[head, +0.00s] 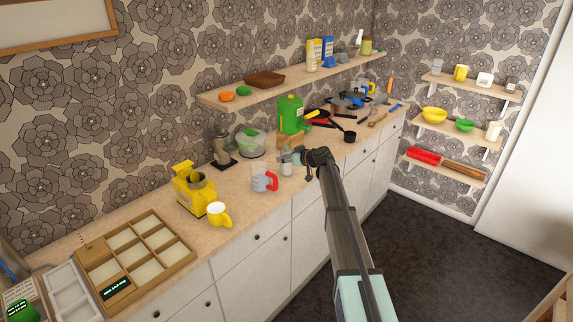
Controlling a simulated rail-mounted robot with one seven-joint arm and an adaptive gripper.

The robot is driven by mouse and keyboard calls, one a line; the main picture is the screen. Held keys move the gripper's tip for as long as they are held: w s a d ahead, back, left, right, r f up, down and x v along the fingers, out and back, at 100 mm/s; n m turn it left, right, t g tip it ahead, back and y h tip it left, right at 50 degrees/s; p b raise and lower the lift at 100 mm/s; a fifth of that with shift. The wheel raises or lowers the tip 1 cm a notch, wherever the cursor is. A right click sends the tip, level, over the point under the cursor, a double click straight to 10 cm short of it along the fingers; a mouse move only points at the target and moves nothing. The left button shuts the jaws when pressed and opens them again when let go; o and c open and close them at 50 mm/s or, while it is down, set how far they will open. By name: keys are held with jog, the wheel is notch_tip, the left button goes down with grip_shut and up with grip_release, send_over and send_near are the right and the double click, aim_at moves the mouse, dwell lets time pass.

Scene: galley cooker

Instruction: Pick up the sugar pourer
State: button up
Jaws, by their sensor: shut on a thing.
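A small pale jar with a grey top (287,166), which looks like the sugar pourer, is upright at the counter's front part, left of my gripper. My gripper (299,156) reaches in over the counter from the front right and is shut at the jar's side. The fingertips are small and partly hidden by the wrist. I cannot tell whether the jar touches the counter or is lifted.
A measuring jug with a red handle (264,179) stands close on the left. A clear bowl (251,144), a green canister (291,114) and a dark pan (319,118) are behind. A shelf (225,99) overhangs the back.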

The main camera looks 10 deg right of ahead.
jog(key=shift+r, duration=0.15)
notch_tip(320, 180, up, 20)
jog(key=b, duration=0.5)
dwell(0.6)
jog(key=s+a+f+m+y+b, duration=0.1)
jog(key=s+a+f, duration=0.3)
jog(key=a, duration=0.3)
jog(key=s+a+f+m+g+b, duration=0.1)
jog(key=s+a+f+m, duration=0.1)
jog(key=s+a, duration=0.3)
jog(key=shift+s+a+f+y, duration=0.3)
jog(key=shift+a+f+y, duration=0.1)
jog(key=shift+a+f, duration=0.55)
